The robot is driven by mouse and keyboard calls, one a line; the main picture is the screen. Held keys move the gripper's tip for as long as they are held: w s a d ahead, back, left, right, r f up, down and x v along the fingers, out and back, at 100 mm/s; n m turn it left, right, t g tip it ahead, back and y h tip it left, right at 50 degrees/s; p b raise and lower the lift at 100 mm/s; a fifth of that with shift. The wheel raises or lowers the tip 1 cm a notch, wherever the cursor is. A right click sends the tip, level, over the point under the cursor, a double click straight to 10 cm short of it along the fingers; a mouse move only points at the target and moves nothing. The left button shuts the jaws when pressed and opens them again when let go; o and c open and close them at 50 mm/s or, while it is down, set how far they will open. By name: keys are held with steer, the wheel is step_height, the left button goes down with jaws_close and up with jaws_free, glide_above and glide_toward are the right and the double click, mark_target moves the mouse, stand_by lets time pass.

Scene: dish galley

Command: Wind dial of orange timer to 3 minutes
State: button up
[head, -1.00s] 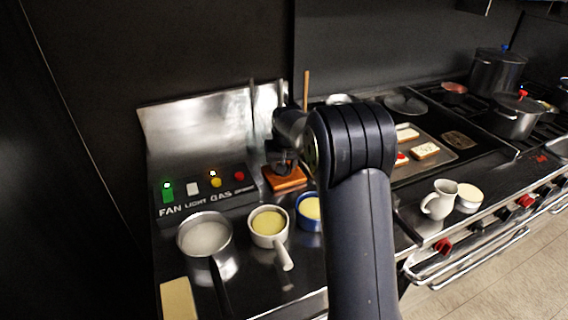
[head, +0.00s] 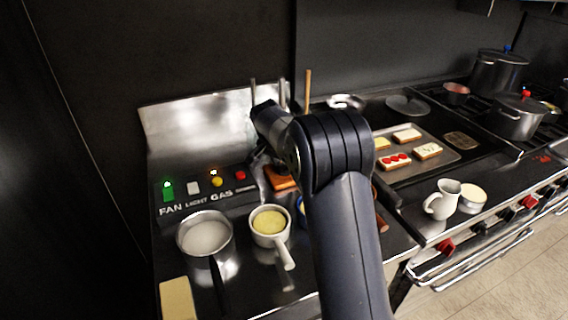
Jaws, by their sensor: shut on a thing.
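The orange timer (head: 283,183) lies on the steel counter, just right of the control panel, partly hidden by my arm. Its dial and any minute marks are hidden. My gripper (head: 259,163) is dark and mostly hidden by my wrist. It is at the timer's back left edge, pointing down, and appears shut on the dial. The fingertips and their contact cannot be made out.
The control panel (head: 203,192), with lit FAN and GAS lamps, stands close left of the gripper. A saucepan (head: 205,237) and a white-handled pot (head: 270,226) stand in front. A tray (head: 462,156) of toasts and a cream jug (head: 442,200) are to the right.

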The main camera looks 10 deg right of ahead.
stand_by(0.5)
steer(key=o, duration=1)
steer(key=v, duration=1)
steer(key=shift+s+a+r+b, duration=0.1)
steer(key=shift+a+r+b, duration=0.05)
steer(key=shift+r+b, duration=0.2)
steer(key=shift+c, duration=0.6)
